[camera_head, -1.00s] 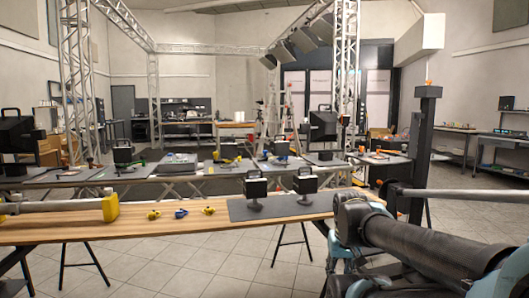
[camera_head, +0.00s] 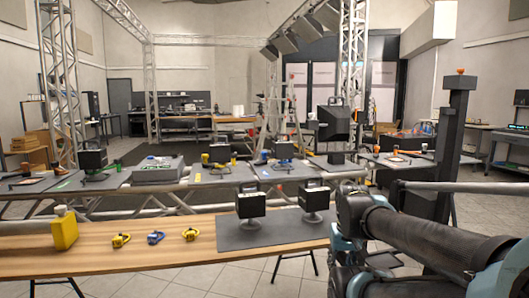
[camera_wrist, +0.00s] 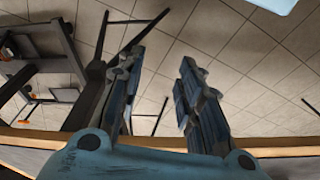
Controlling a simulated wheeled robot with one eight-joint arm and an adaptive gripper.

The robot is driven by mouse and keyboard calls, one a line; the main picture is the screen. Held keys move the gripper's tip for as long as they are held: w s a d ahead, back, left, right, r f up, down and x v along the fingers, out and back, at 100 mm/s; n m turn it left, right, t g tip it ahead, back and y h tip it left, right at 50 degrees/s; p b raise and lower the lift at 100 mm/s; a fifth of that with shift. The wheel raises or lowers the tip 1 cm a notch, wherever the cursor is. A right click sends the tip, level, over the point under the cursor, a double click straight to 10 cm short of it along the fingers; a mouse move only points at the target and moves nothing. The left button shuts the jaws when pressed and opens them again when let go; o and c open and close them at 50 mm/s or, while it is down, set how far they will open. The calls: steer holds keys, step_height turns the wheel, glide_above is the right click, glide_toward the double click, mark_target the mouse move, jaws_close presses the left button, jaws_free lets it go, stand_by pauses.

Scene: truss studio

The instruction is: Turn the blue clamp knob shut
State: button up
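A small blue clamp (camera_head: 156,238) lies on the wooden table (camera_head: 100,262) in the head view, between two yellow clamps (camera_head: 121,240) (camera_head: 190,234). Its knob is too small to tell how it is turned. My gripper (camera_wrist: 160,68) is open in the wrist view, its two dark fingers apart with only tiled floor between and beyond them. The blue clamp does not show in the wrist view. In the head view my arm is at the right, well to the right of the clamp, and the fingers cannot be made out.
A yellow bottle-like object (camera_head: 64,230) stands on the table left of the clamps. A grey mat (camera_head: 262,240) with two black lamps (camera_head: 250,200) (camera_head: 315,195) lies to their right. Truss bars and a long cluttered bench (camera_head: 225,175) stand behind. Bare wood lies in front of the clamps.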

steer(key=shift+w+d, duration=0.1)
steer(key=shift+w, duration=0.2)
steer(key=shift+o, duration=0.6)
